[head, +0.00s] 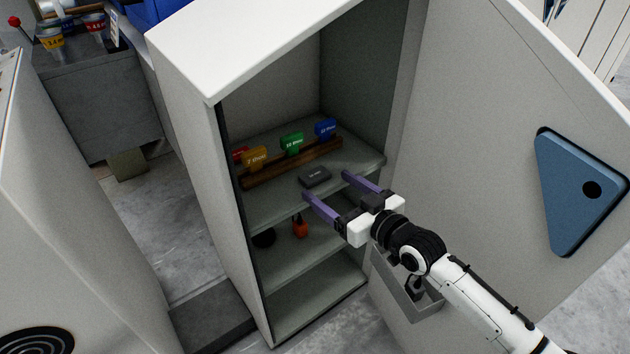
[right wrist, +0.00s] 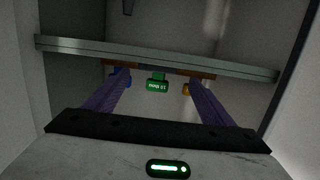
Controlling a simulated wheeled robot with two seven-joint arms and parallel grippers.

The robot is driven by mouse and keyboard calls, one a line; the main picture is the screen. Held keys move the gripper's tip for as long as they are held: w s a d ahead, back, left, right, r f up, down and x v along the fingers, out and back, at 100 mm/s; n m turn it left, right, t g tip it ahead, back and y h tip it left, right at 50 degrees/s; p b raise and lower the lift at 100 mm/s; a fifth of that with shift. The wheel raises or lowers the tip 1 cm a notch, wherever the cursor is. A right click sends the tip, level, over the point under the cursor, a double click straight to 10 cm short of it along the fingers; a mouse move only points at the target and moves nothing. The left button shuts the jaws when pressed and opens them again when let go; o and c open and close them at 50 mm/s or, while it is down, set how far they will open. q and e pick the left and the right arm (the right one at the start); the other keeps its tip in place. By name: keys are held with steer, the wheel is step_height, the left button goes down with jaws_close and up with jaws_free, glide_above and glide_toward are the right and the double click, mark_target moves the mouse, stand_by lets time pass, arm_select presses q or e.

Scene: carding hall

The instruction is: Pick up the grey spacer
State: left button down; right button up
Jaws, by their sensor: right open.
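The grey spacer (head: 315,176) is a small dark grey block lying on the upper shelf (head: 350,160) of the open cabinet, in front of a wooden rack. My right gripper (head: 326,185) is open and empty, its two purple fingers pointing into the cabinet at the shelf's front edge. In the head view the spacer shows just beyond the fingertips; I cannot tell the exact height between them. In the right wrist view the fingers (right wrist: 158,82) are spread wide, and I cannot make out the spacer. My left gripper is not in view.
The wooden rack (head: 290,165) holds red, yellow (head: 255,158), green (head: 292,143) and blue (head: 325,128) labelled blocks. The cabinet's side wall (head: 195,110) and open door (head: 480,130) flank the opening.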

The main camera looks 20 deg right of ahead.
mark_target(315, 174)
steer(key=shift+w+a, duration=0.1)
steer(key=shift+w, duration=0.25)
steer(key=b+x, duration=0.1)
steer(key=x, duration=0.1)
steer(key=b+x, duration=0.1)
steer(key=shift+w+f, duration=0.1)
steer(key=shift+w, duration=0.3)
steer(key=shift+w+a, duration=0.1)
steer(key=shift+w, duration=0.35)
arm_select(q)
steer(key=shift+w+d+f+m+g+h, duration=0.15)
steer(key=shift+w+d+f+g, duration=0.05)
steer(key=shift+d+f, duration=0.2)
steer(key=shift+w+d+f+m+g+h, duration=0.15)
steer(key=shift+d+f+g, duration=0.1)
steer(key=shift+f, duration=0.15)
arm_select(e)
steer(key=c, duration=1.2)
